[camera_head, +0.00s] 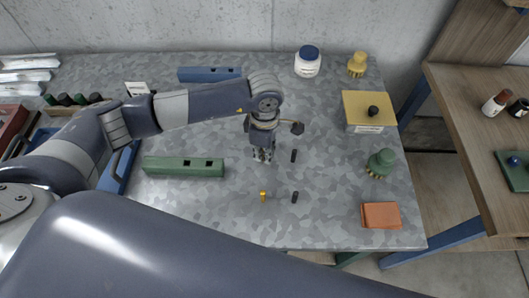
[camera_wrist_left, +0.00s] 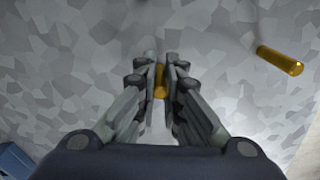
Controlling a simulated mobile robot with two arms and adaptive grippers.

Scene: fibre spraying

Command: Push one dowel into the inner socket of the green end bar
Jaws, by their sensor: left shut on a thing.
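In the left wrist view the gripper (camera_wrist_left: 160,82) is shut on a gold dowel (camera_wrist_left: 159,80), which is partly hidden by the fingers. My right gripper is not in view.
Two dark pegs (camera_head: 294,156) (camera_head: 295,197) stand right of the gripper. A blue bar (camera_head: 209,74) lies at the back. A yellow box (camera_head: 369,112), a green knobbed piece (camera_head: 381,163) and an orange block (camera_head: 381,215) are on the right. Table between bar and gripper is clear.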

